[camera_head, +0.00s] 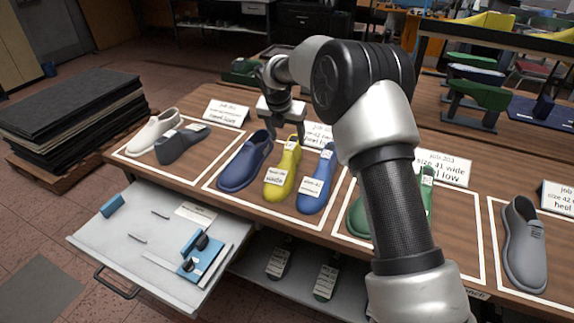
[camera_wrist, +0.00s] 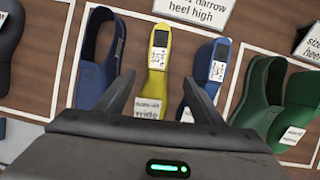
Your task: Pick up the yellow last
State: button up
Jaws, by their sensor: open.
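The yellow last (camera_head: 282,172) stands on the wooden bench inside a white outlined area, between a dark blue shoe (camera_head: 245,163) and a blue last (camera_head: 317,182). It carries a white label. My gripper (camera_head: 287,136) is above the back end of the yellow last. In the wrist view the yellow last (camera_wrist: 157,60) lies between the two open fingers (camera_wrist: 157,88), with its near part hidden by the gripper body. The dark blue shoe (camera_wrist: 97,60) is left of the fingers and the blue last (camera_wrist: 209,72) is close to the right finger. The fingers hold nothing.
A white shoe (camera_head: 153,132) and a grey last (camera_head: 181,143) stand at the left. Green shoe pieces (camera_head: 357,213) and a grey shoe (camera_head: 524,245) are at the right. Label cards (camera_head: 226,113) stand behind. An open drawer (camera_head: 150,247) juts out below the bench.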

aim_at(289, 148)
jog(key=x, duration=0.4)
jog(key=shift+w+f, duration=0.1)
jog(key=shift+w+p+x, duration=0.15)
jog(key=shift+x, duration=1.1)
jog(key=shift+w+p+x, duration=0.15)
jog(key=shift+x, duration=1.1)
jog(key=shift+a, duration=0.15)
jog(key=c, duration=1.4)
grip_shut()
